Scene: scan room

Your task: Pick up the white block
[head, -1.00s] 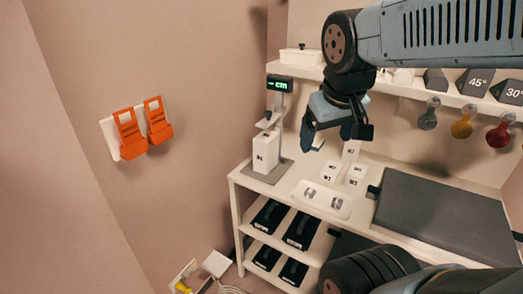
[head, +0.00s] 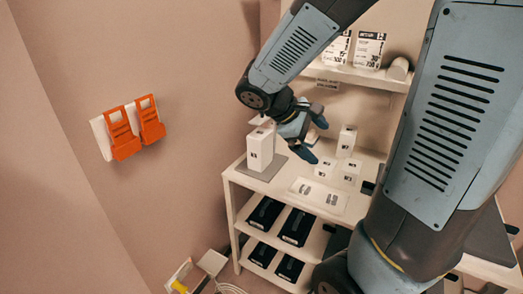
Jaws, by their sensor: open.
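A tall white block (head: 260,151) with a dark mark stands upright on a grey plate (head: 262,170) at the left end of the table. Several smaller white blocks with dark marks stand to its right: one at the left (head: 325,168), one at the right (head: 350,169), and a taller one behind (head: 347,141). I cannot tell which of these is meant. My gripper (head: 313,137) is open and seems empty. In the picture it lies between the tall block and the smaller ones, apart from them; its height above the table is unclear.
A white tray (head: 318,196) lies in front of the small blocks. Dark boxes (head: 297,227) fill the lower shelves. A shelf (head: 352,74) with printed cards runs above the table. Orange clips (head: 135,126) hang on the left wall. My arm hides the right side.

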